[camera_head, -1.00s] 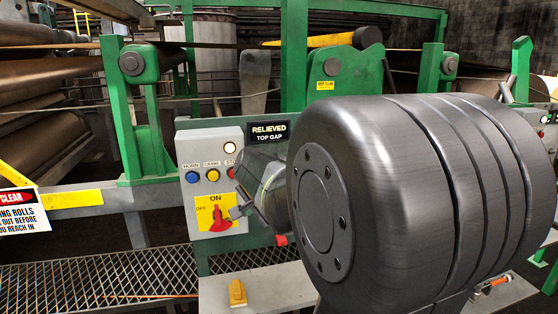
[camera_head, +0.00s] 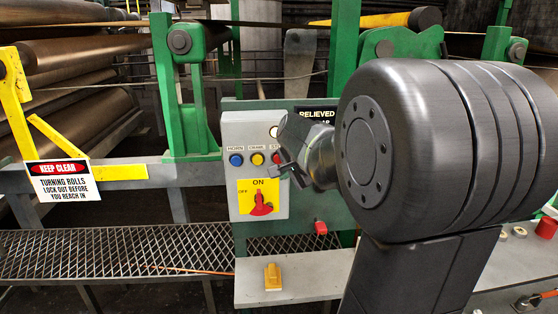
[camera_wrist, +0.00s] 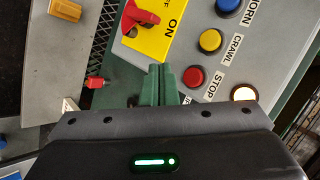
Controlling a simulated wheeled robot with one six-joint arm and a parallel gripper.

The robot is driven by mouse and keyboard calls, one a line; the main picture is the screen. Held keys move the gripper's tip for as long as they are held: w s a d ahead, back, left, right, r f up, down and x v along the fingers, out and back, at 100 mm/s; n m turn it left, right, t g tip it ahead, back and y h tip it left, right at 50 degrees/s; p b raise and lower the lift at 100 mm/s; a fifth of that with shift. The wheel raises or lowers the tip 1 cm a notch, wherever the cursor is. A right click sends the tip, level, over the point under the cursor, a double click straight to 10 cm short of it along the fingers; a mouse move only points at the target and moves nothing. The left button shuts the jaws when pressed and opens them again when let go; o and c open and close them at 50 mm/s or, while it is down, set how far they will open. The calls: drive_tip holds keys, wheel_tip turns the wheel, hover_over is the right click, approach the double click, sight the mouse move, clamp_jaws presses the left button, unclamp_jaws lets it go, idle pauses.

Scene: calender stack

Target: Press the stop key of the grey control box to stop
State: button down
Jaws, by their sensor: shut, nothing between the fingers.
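The grey control box (camera_head: 237,191) stands left of my arm in the head view. Its round red stop key (camera_wrist: 193,77), labelled STOP, shows whole in the wrist view; in the head view my gripper (camera_head: 285,170) partly covers it. Blue HORN (camera_head: 236,160) and yellow CRAWL (camera_head: 257,159) keys sit in the same row. In the wrist view my gripper (camera_wrist: 160,70) is shut and empty, its green fingertips left of the red key and below the yellow switch plate. Whether they touch the box, I cannot tell.
A red rotary switch (camera_head: 261,206) on a yellow plate sits below the keys. A pale lamp (camera_wrist: 243,93) is beside the stop key. A KEEP CLEAR sign (camera_head: 62,180) and large rolls (camera_head: 85,62) are at left. A yellow block (camera_head: 272,277) lies on the ledge below.

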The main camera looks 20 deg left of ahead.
drive_tip(key=shift+w+a+p, duration=0.15)
drive_tip(key=shift+w+a, duration=0.35)
drive_tip(key=shift+w, duration=0.35)
drive_tip(key=shift+w+a+p, duration=0.15)
drive_tip(key=shift+w+a, duration=0.4)
drive_tip(key=shift+w, duration=0.25)
drive_tip(key=shift+w+a+p, duration=0.15)
drive_tip(key=shift+w+a, duration=0.35)
drive_tip(key=shift+w, duration=0.45)
drive_tip(key=shift+w+a, duration=0.2)
drive_tip(key=shift+w, duration=0.05)
drive_tip(key=shift+w+a+p, duration=0.25)
drive_tip(key=shift+w+p, duration=0.1)
drive_tip(key=shift+w, duration=0.1)
idle(0.9)
drive_tip(key=shift+s, duration=0.1)
drive_tip(key=shift+s+d, duration=0.5)
drive_tip(key=shift+s, duration=0.25)
drive_tip(key=s+d, duration=0.1)
drive_tip(key=s, duration=0.1)
drive_tip(key=s+d+b, duration=0.1)
drive_tip(key=s, duration=0.1)
drive_tip(key=shift+s+d, duration=0.1)
drive_tip(key=shift+d, duration=0.2)
